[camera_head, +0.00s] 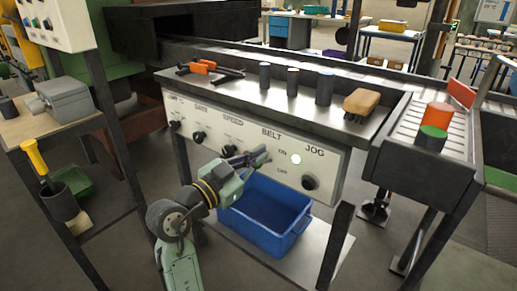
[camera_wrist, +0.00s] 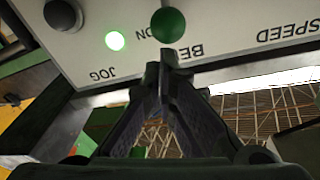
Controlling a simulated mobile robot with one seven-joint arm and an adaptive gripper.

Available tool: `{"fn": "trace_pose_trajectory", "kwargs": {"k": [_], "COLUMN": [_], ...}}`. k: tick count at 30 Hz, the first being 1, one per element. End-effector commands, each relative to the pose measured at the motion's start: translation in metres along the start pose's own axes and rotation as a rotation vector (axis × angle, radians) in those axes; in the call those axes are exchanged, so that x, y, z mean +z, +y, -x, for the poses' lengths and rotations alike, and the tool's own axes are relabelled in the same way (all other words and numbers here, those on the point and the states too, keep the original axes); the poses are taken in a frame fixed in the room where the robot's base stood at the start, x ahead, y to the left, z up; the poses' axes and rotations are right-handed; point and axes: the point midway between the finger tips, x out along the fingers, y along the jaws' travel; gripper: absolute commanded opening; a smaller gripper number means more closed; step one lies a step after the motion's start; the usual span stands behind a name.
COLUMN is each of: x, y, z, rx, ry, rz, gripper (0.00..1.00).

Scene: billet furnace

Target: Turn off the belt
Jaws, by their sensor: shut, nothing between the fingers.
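The control panel (camera_head: 345,165) is white, with the labels GATE, SPEED, BELT and JOG. In the wrist view it appears upside down. A round green knob (camera_wrist: 168,27) sits under the BELT label. My gripper hides most of it in the head view. ON and OFF are printed beside it in the head view. A small round lamp (camera_wrist: 115,40) right of the BELT control in the head view glows pale green; it also shows there (camera_head: 296,159). My gripper (camera_head: 262,156) is shut and empty, its fingertips (camera_wrist: 168,58) close to the green knob; I cannot tell if they touch.
A black JOG knob (camera_head: 309,182) is right of and below the lamp; other knobs (camera_head: 198,137) lie left. A blue bin (camera_head: 262,222) stands below. Dark cylinders (camera_head: 325,88) and a brush (camera_head: 362,103) rest on the top. A roller conveyor (camera_head: 407,122) is at the right.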

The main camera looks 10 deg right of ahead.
Motion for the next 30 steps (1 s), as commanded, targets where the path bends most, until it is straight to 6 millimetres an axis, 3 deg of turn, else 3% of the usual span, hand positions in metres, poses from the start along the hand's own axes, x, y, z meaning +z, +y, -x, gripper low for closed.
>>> {"fn": "trace_pose_trajectory", "kwargs": {"k": [30], "x": [0.01], "y": [0.0029], "z": [0.0061], "rx": [-0.023], "ry": [0.073], "rz": [-0.008], "gripper": [0.0]}}
